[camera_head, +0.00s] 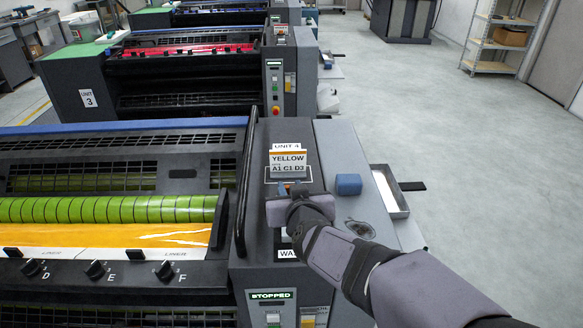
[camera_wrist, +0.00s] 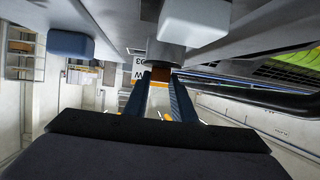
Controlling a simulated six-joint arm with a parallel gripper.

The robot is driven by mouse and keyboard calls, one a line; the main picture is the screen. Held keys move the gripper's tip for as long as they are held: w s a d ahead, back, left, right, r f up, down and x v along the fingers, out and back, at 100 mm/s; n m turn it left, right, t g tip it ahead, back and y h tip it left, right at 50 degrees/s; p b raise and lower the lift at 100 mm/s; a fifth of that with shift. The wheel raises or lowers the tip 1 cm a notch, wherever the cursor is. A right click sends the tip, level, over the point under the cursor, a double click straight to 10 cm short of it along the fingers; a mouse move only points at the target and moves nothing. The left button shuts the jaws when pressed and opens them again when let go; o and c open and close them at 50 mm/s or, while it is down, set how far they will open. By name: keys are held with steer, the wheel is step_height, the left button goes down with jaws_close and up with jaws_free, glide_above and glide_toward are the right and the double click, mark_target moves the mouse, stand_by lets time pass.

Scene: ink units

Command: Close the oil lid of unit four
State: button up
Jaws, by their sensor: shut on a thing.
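Unit four's grey end housing is marked by a UNIT 4 label (camera_head: 286,147) above a YELLOW card (camera_head: 288,163). My gripper (camera_head: 287,188) is just below this card, over the housing top. In the wrist view its two dark blue fingers (camera_wrist: 161,92) are shut on a small brown piece (camera_wrist: 160,74), beside a grey round part (camera_wrist: 165,54). I cannot tell whether this piece belongs to the oil lid. A blue block (camera_head: 348,184) stands on the housing right of my gripper; it also shows in the wrist view (camera_wrist: 70,45). My gripper and forearm hide part of the housing.
A label starting WA (camera_head: 287,254) is partly covered by my gripper. An open grey tray (camera_head: 390,190) juts out at the housing's right. The press rollers (camera_head: 110,209) lie to the left. The floor (camera_head: 455,140) at the right is clear.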

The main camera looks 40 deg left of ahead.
steer(key=p, duration=0.1)
steer(key=m+p, duration=0.1)
steer(key=p, duration=0.1)
steer(key=shift+s+r+t+h, duration=0.2)
steer(key=shift+r+t+h, duration=0.1)
steer(key=shift+t, duration=0.1)
steer(key=shift+f+m+t+h+p, duration=0.3)
steer(key=shift+f+p, duration=0.05)
steer(key=shift+p, duration=0.85)
steer(key=o, duration=1.1)
steer(key=shift+d, duration=0.1)
steer(key=shift+c, duration=0.2)
steer(key=shift+s, duration=0.1)
steer(key=shift+b+v, duration=0.6)
steer(key=shift+v, duration=3.05)
